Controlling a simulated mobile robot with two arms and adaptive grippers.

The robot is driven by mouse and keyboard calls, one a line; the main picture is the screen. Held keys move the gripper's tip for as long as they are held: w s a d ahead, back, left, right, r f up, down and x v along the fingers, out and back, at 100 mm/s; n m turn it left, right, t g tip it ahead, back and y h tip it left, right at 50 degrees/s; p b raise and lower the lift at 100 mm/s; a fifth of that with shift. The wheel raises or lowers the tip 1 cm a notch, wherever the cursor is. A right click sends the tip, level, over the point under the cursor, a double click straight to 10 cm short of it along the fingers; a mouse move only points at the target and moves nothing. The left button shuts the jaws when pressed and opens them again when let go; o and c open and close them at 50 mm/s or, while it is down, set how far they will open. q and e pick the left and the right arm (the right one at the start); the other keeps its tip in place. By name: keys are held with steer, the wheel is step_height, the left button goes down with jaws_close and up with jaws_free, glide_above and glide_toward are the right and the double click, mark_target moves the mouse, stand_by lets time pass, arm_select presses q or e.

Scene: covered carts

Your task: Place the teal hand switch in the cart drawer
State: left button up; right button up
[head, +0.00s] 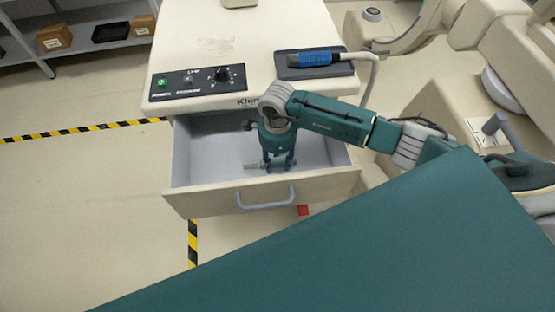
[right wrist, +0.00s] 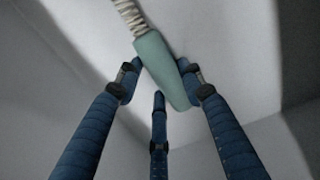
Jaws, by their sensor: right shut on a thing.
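The teal hand switch (right wrist: 165,72) shows in the right wrist view, a tapered teal body with a pale coiled cord (right wrist: 130,16) at its upper end. My right gripper (right wrist: 160,78) is shut on it, with its blue fingers around the body. In the head view my right gripper (head: 278,162) points down inside the open cart drawer (head: 330,187). The switch is too small and hidden there to make out clearly. I cannot tell whether it touches the drawer floor. My left gripper is not in view.
The cart top (head: 215,30) carries a control panel (head: 198,80) and a dark tray (head: 290,70) with a blue-handled probe (head: 318,59). The drawer front has a grey handle (head: 265,200). A shelf with boxes (head: 54,38) stands at the back left. The floor at left is clear.

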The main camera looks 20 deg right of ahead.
mark_target(278, 163)
steer(key=shift+f, duration=0.15)
steer(key=o, duration=1.2)
steer(key=shift+r, duration=0.2)
steer(key=shift+w+r, duration=0.1)
steer(key=shift+r, duration=0.2)
step_height(278, 163, up, 11)
steer(key=b, duration=0.2)
steer(key=shift+r+b, duration=0.2)
steer(key=shift+b, duration=0.15)
